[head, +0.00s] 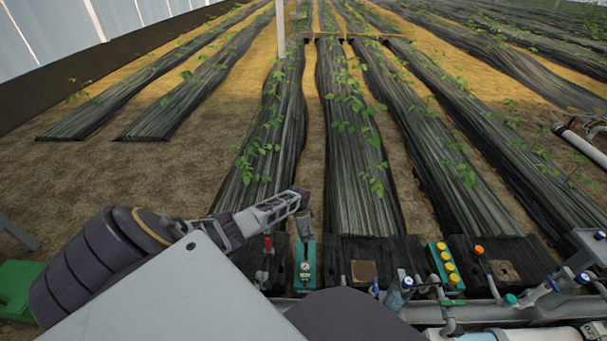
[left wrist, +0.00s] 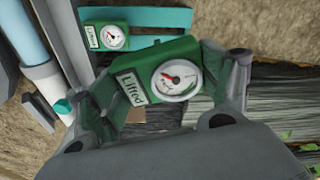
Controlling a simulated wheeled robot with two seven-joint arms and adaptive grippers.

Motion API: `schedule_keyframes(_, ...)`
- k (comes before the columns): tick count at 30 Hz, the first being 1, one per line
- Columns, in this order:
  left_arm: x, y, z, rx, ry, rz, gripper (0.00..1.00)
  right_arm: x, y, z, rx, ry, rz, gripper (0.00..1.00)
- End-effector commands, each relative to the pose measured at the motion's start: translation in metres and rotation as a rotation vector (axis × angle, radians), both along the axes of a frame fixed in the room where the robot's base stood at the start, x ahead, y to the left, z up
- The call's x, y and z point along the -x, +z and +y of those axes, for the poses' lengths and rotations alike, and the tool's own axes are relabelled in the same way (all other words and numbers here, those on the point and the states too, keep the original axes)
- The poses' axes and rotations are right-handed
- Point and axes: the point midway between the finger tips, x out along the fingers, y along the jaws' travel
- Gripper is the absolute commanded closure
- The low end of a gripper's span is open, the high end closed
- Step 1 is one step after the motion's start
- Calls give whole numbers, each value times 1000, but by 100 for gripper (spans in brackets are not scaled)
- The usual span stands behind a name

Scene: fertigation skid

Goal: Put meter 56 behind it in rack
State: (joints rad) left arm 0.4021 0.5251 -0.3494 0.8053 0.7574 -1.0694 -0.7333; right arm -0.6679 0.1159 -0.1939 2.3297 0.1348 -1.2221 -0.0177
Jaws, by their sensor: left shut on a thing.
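My left gripper (head: 302,205) reaches in from the left in the head view, above a teal rack (head: 305,280). In the left wrist view its two fingers are shut on a green meter (left wrist: 150,66) with a round white dial, a red needle and a white label reading something like "Lifted". A second green meter (left wrist: 104,37) with a dial and label sits farther off at the teal rack (left wrist: 170,24). In the head view a dial (head: 305,266) shows at the rack. I cannot read the number 56 on either meter. My right gripper is not in view.
A green panel with several yellow knobs (head: 446,268) stands to the right, among valves and grey pipes (head: 480,312). A red-handled valve (head: 267,246) is left of the rack. Black covered plant rows (head: 350,190) stretch away behind. A pale blue pipe (left wrist: 58,85) runs along the left wrist view.

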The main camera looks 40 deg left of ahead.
Motion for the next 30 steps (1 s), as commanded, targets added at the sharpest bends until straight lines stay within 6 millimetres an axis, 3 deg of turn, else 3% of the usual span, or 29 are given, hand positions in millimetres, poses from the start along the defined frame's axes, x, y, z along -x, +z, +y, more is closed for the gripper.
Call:
schedule_keyframes(15,-13,0,3,0,-287,1,48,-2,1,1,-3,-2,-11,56)
schedule_keyframes(30,-13,0,3,0,-325,-1,48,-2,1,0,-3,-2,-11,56)
